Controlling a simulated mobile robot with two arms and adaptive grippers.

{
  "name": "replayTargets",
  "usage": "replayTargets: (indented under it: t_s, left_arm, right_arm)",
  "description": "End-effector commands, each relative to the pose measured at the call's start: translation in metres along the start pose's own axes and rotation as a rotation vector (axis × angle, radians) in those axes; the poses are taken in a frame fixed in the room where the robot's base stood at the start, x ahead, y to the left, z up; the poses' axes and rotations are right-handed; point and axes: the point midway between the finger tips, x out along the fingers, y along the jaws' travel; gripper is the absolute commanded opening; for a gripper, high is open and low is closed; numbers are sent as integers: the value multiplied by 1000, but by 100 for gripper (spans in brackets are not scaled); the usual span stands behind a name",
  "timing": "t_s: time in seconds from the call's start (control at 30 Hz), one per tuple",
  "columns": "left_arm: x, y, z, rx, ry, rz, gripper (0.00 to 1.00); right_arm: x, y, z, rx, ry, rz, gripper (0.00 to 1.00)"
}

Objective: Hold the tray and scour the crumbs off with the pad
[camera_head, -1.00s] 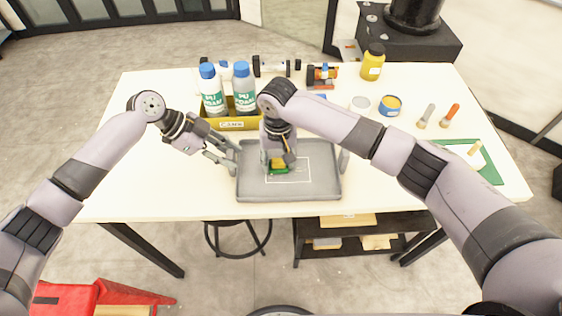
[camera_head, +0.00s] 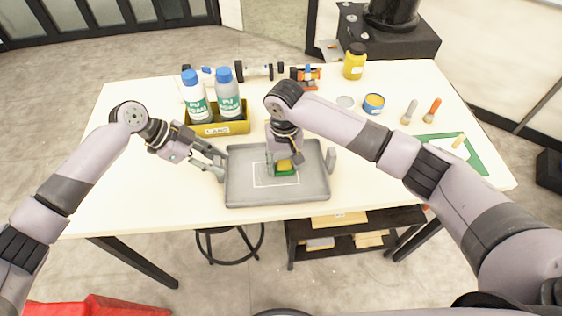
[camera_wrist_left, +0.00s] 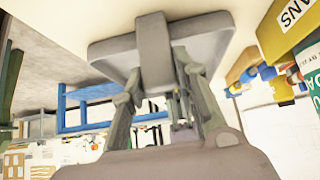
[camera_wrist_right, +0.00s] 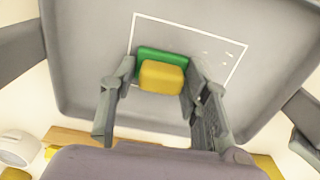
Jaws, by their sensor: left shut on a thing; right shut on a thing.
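The grey tray (camera_head: 240,190) lies on the white table, with a white rectangle outline inside. My left gripper (camera_head: 221,168) is shut on the tray's left handle, and the left wrist view shows that handle (camera_wrist_left: 154,48) between its fingers. My right gripper (camera_head: 284,164) is shut on the pad (camera_head: 285,173), yellow on top and green below, held down at the tray floor in the right part of the outline. The pad also shows between the fingers in the right wrist view (camera_wrist_right: 162,76). A few small pale marks, perhaps crumbs (camera_wrist_right: 214,55), lie inside the outline. Contact under the pad is hidden.
A yellow bin (camera_head: 222,129) with two bottles stands just behind the tray. A blue-yellow can (camera_head: 373,104), a yellow bottle (camera_head: 354,62), two brushes (camera_head: 432,110) and a green mat (camera_head: 475,160) are to the right. The table's front left is clear.

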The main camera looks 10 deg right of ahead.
Motion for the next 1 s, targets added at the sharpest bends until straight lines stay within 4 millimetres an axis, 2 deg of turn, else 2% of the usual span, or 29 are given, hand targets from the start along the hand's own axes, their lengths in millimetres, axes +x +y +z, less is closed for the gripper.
replayTargets:
  t_s: [0.03,0.7,1.0]
  left_arm:
    - [4,3,6,-7,-11,9,0]
    - [4,3,5,-5,-9,9,0]
    - [4,3,6,-6,-10,8,0]
  right_arm:
    - [2,-4,1,-2,-1,-2,11]
    - [0,-46,0,-3,0,-5,11]
    - [-1,-46,-1,-1,1,-3,11]
